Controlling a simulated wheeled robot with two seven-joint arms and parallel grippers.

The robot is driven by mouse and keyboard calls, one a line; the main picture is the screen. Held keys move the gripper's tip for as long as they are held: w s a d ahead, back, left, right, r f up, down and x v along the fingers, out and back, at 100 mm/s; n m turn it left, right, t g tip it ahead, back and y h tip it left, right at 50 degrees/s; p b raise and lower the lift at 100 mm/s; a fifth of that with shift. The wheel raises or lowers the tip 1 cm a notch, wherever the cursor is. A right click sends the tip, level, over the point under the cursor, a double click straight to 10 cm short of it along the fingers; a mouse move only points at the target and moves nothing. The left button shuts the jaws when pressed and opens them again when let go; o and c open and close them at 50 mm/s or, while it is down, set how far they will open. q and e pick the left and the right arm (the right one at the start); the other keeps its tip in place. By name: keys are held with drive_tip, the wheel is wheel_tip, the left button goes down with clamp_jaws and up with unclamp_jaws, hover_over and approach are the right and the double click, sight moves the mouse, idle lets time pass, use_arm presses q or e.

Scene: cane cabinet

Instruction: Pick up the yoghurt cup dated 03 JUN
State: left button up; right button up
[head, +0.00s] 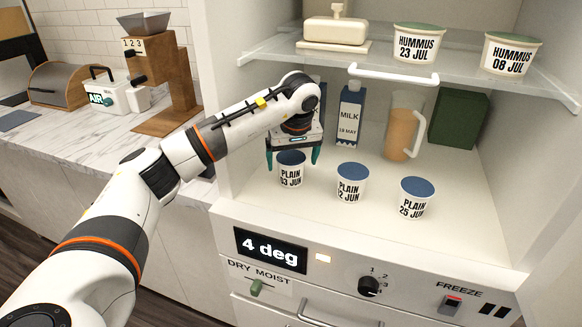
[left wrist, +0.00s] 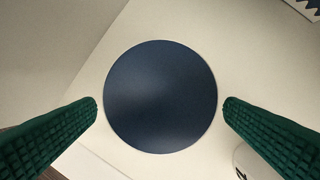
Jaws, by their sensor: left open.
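The yoghurt cup marked PLAIN 03 JUN (head: 291,175) stands upright on the fridge floor, leftmost of three white cups with blue lids. My left gripper (head: 294,160) is directly above it, pointing down, with its green fingers on either side of the lid. In the left wrist view the round blue lid (left wrist: 160,97) lies centred between the two open fingers, with a gap on each side. To its right stand the cup marked PLAIN 12 JUN (head: 351,186), its first digit partly unclear, and the cup marked PLAIN 25 JUN (head: 415,199). My right gripper is not in view.
Behind the cups stand a milk carton (head: 349,118), a jug (head: 403,127) and a dark green box (head: 459,119). A glass shelf (head: 390,66) above holds a butter dish (head: 335,32) and two hummus tubs (head: 417,44). The fridge's left wall is close to my gripper.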

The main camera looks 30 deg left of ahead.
sight(291, 157)
use_arm(q)
drive_tip(key=shift+w+a+f, duration=0.25)
drive_tip(key=shift+a+f, duration=0.05)
drive_tip(key=shift+f, duration=0.2)
drive_tip(key=shift+w+a+f, duration=0.25)
drive_tip(key=shift+w+f, duration=0.05)
drive_tip(key=shift+f, duration=0.2)
drive_tip(key=shift+w+a+f, duration=0.25)
drive_tip(key=shift+a+f, duration=0.05)
drive_tip(key=shift+f, duration=0.2)
drive_tip(key=shift+c, duration=0.5)
drive_tip(key=c, duration=0.9)
drive_tip(key=shift+c, duration=0.7)
drive_tip(key=shift+r, duration=0.1)
